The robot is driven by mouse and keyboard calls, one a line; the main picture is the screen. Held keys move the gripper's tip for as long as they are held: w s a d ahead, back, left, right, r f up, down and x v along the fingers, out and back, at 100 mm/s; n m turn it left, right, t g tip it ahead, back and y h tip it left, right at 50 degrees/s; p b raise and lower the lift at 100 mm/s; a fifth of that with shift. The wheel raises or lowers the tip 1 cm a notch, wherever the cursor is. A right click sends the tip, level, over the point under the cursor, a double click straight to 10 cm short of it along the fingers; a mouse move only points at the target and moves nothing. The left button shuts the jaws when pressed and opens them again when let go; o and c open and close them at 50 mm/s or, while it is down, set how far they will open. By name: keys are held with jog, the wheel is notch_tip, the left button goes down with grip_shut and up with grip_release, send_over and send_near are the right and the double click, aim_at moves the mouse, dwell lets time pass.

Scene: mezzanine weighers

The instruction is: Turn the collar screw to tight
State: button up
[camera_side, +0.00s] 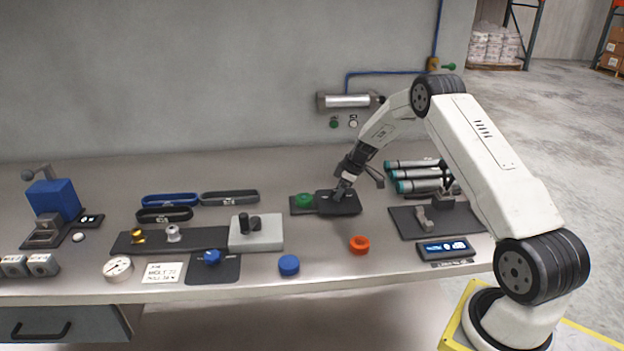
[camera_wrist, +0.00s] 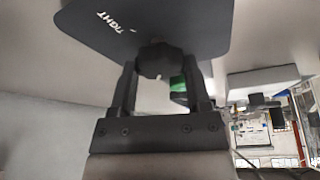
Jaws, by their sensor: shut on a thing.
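The collar screw is a black lobed knob (camera_wrist: 160,62) set on a dark plate (camera_wrist: 215,25) with the word TIGHT in white, which appears turned over in the wrist view. In the side view the same dark plate (camera_side: 345,208) lies near the back middle of the bench. My gripper (camera_side: 341,192) reaches down to it from the upper right and hides the knob there. In the wrist view my gripper's fingers (camera_wrist: 161,70) stand either side of the knob and are shut on it. The knob's pointer, if any, cannot be made out.
A grey block (camera_side: 256,236) is at front left. Bench between them is clear.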

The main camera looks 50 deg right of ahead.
jog(key=m+h, duration=0.1)
jog(key=m, duration=0.2)
jog(key=m+h, duration=0.1)
jog(key=m, duration=0.1)
jog(key=shift+a+m+t, duration=0.1)
jog(key=shift+m+t, duration=0.3)
jog(key=shift+a+m+g+h, duration=0.15)
jog(key=shift+m+h, duration=0.45)
jog(key=shift+m, duration=0.9)
jog(key=shift+d+m+g+h, duration=0.15)
jog(key=shift+m+h, duration=0.45)
jog(key=shift+m, duration=0.9)
jog(key=shift+w+a+m+g+h, duration=0.1)
jog(key=shift+m+g+h, duration=0.35)
jog(key=shift+m, duration=1.1)
jog(key=shift+w+a+m+g+h, duration=0.1)
jog(key=shift+m+g+h, duration=0.3)
jog(key=shift+m, duration=1.15)
jog(key=shift+m+g+h, duration=0.15)
jog(key=shift+m+g, duration=0.45)
jog(key=shift+m, duration=0.8)
jog(key=shift+m+g+h, duration=0.1)
jog(key=shift+m+g, duration=0.45)
jog(key=shift+m, duration=0.85)
jog(key=o, duration=1.3)
jog(key=shift+r, duration=0.15)
